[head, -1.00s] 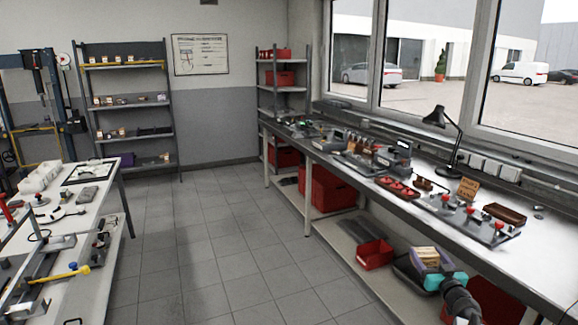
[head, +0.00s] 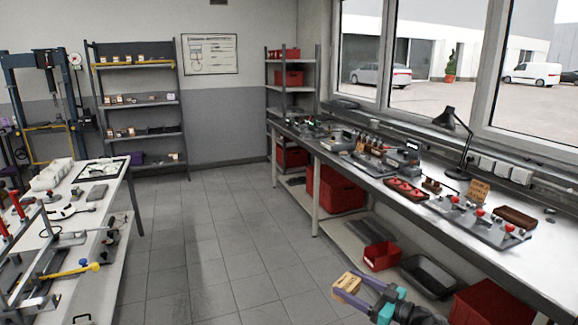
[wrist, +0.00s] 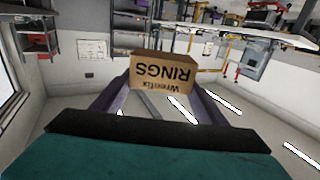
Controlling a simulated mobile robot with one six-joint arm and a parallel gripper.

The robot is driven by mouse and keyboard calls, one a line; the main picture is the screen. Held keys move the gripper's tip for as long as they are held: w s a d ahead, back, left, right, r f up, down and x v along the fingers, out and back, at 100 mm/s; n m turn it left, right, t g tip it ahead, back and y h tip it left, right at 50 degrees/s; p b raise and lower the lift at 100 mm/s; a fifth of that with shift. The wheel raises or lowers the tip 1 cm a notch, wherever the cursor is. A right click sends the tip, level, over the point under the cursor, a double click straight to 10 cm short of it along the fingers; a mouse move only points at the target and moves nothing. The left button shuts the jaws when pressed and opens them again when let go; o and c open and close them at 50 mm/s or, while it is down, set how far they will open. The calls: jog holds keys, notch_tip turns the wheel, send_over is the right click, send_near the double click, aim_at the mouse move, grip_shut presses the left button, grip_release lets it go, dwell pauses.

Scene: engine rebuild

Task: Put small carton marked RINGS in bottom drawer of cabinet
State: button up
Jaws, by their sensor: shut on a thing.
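A small tan carton (head: 349,285) is in my gripper (head: 358,290), over the floor near the right bench in the head view. The wrist view shows the carton (wrist: 161,76) upside down, with RINGS and a smaller line of print on its face. The gripper's two purple-grey fingers (wrist: 163,97) are shut on it from both sides. No drawer cabinet can be made out in either view.
The right bench (head: 345,170) carries tools, parts and a black lamp (head: 452,140); red bins (head: 382,256) and a black tray (head: 430,276) sit on its lower shelf. A work table (head: 110,200) stands at left. The tiled floor (head: 215,245) between is clear.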

jog(key=shift+s+a+r+n+g+y, duration=0.25)
jog(key=shift+s+a+n+g+y, duration=0.55)
jog(key=shift+s, duration=0.3)
